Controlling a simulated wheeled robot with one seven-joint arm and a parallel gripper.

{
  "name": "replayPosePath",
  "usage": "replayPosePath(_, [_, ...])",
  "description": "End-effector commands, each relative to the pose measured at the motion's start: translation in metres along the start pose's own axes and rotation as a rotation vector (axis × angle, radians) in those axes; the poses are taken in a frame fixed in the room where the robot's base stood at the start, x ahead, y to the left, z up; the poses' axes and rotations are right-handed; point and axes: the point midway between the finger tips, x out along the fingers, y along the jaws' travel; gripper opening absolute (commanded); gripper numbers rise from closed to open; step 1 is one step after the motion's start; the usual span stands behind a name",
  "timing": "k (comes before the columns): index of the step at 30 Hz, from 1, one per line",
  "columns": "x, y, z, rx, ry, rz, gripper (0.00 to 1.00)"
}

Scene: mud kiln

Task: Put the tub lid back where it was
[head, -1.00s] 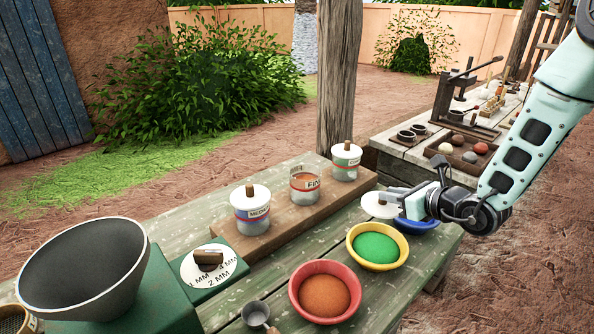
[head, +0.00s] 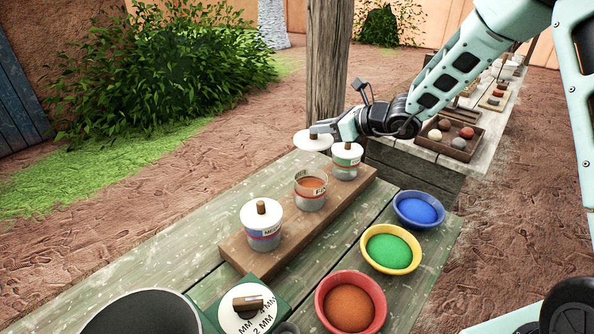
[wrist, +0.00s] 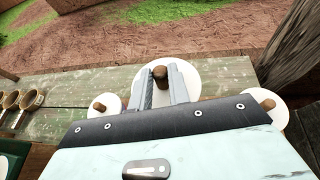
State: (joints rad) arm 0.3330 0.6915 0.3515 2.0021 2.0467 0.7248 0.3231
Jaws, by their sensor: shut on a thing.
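My gripper (head: 314,133) is shut on the brown knob of a white round tub lid (head: 311,144) and holds it in the air. In the head view the lid appears just behind and above the open tub (head: 310,190), which shows orange-brown contents and a red-banded label. In the wrist view the held lid (wrist: 187,78) hides what is under it. A lidded blue-banded tub (head: 262,226) stands to the left of the open tub, and a lidded green-banded tub (head: 345,162) to its right. All three stand upright on a brown wooden board (head: 243,258).
Bowls of blue (head: 418,210), green (head: 387,249) and orange-brown (head: 350,304) powder stand in front of the board. A dial (head: 247,311) is at the lower left. A wooden post (head: 328,75) rises behind the board. Several small scoops (wrist: 22,100) show in the wrist view.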

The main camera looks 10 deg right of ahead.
Motion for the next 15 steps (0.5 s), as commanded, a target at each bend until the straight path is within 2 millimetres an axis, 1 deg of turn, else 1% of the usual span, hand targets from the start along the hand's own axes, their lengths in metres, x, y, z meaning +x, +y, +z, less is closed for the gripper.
replayPosePath(2, [0.003, 0.0, -0.006, 0.004, 0.001, 0.002, 0.0])
replayPosePath(9, [0.018, 0.001, -0.043, 0.004, 0.002, 0.002, 0.0])
replayPosePath(15, [0.025, 0.001, -0.059, 0.003, 0.001, 0.002, 0.0])
